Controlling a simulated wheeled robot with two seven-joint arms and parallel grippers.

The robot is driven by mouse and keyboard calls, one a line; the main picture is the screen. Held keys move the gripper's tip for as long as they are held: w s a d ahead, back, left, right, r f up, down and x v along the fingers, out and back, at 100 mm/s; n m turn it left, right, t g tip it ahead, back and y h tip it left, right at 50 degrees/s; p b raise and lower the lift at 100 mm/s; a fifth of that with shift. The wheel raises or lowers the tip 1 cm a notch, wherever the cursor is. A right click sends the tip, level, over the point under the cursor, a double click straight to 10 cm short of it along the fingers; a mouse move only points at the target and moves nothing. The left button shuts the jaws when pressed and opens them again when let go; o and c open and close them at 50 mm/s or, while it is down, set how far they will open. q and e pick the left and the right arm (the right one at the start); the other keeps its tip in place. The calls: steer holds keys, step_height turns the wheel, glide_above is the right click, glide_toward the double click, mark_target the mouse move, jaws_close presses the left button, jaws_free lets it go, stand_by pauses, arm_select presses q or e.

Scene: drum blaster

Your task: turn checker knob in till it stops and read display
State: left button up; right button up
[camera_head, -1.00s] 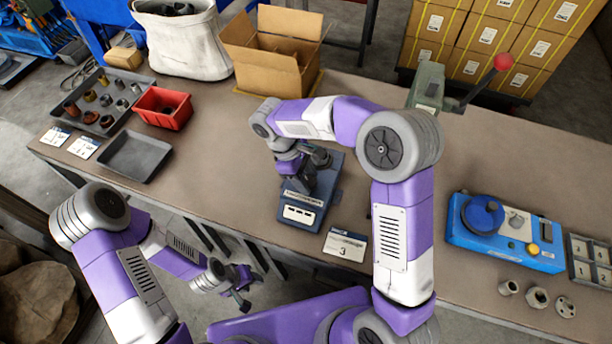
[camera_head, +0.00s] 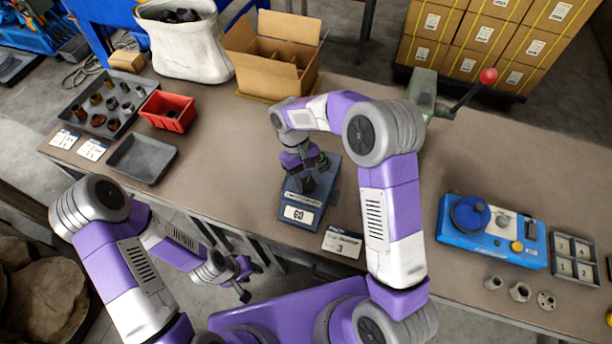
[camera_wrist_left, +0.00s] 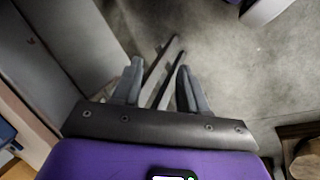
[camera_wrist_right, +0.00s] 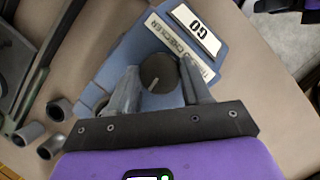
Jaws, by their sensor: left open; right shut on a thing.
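The blue thread checker (camera_head: 297,214) stands near the table's front edge. It also shows in the right wrist view (camera_wrist_right: 105,62), with its label strip and a display (camera_wrist_right: 195,30) that reads GO. My right gripper (camera_head: 306,180) is shut on the checker's dark round knob (camera_wrist_right: 157,72). In the right wrist view its fingers (camera_wrist_right: 158,84) sit on either side of the knob, which has a pale pointer line. My left gripper (camera_head: 244,285) is open and empty, hanging in front of the table over the floor, as the left wrist view (camera_wrist_left: 160,72) also shows.
A card marked 3 (camera_head: 342,242) lies right of the checker. A blue device (camera_head: 490,232) and several nuts (camera_head: 520,291) are further right. A red bin (camera_head: 168,111), grey trays (camera_head: 142,157) and a cardboard box (camera_head: 272,55) stand left and behind. A green lever press (camera_head: 425,90) is behind my right arm.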

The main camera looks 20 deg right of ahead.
steer(key=shift+m, duration=0.3)
steer(key=o, duration=1)
steer(key=shift+o, duration=0.2)
steer(key=d+p+v, duration=0.1)
steer(key=p+v, duration=0.1)
steer(key=v, duration=0.5)
steer(key=shift+a+r, duration=0.3)
steer(key=shift+a, duration=0.15)
steer(key=shift+w, duration=0.1)
